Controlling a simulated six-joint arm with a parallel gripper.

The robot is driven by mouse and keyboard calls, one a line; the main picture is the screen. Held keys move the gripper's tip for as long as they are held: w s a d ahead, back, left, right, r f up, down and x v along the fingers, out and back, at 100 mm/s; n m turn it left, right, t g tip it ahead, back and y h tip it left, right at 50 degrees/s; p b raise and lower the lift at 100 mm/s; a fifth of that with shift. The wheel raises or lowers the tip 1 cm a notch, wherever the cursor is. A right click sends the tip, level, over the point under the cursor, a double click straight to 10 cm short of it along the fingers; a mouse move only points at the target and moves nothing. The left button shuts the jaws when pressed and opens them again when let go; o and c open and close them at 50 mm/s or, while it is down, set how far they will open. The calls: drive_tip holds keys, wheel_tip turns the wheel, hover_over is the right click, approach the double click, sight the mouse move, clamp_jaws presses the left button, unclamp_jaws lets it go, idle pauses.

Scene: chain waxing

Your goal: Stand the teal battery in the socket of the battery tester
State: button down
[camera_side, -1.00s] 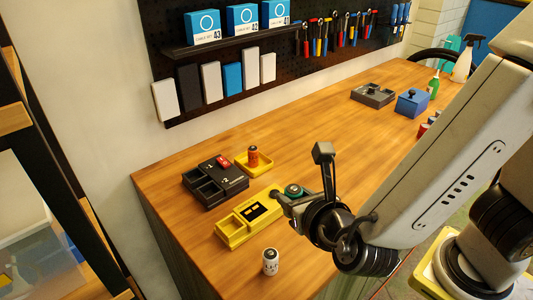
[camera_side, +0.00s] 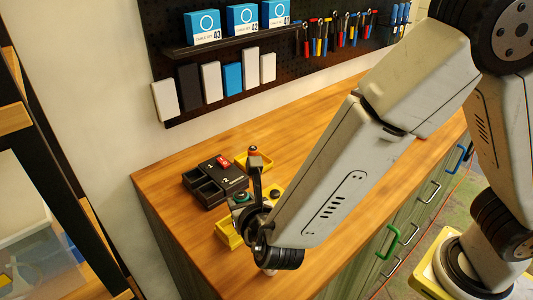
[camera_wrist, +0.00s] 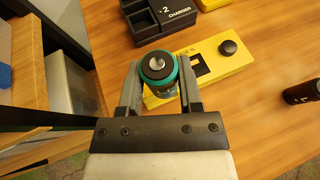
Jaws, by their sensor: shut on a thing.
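The teal battery (camera_wrist: 161,72) stands between the two fingers of my gripper (camera_wrist: 160,88) in the wrist view, its dark top and metal cap facing the camera. My gripper is shut on it. The yellow battery tester (camera_wrist: 208,66) lies below and behind it, with a dark display and a black knob (camera_wrist: 230,47) on the right. The battery hides part of the tester's left end. In the side view, my gripper (camera_side: 241,202) holds the battery (camera_side: 243,196) over the tester (camera_side: 226,236), partly covering it. The socket and any contact with it are hidden.
The black charger (camera_side: 207,186) is beside the tester, with a red battery (camera_side: 224,160) at its back. A yellow tray (camera_side: 268,162) stands behind. A dark cylinder (camera_wrist: 302,92) lies at the right in the wrist view. Free wood surrounds the tester's right side.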

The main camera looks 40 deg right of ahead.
drive_tip(key=shift+w+a+f, duration=0.3)
drive_tip(key=shift+w+f, duration=0.35)
drive_tip(key=shift+f, duration=0.2)
drive_tip(key=shift+w+a+f, duration=0.25)
drive_tip(key=shift+w+f, duration=0.4)
drive_tip(key=shift+f, duration=0.15)
drive_tip(key=shift+w+f, duration=0.25)
drive_tip(key=shift+f, duration=0.15)
drive_tip(key=shift+a+f, duration=0.1)
drive_tip(key=shift+f, duration=1.35)
drive_tip(key=shift+f, duration=0.15)
drive_tip(key=shift+c, duration=1.4)
unclamp_jaws()
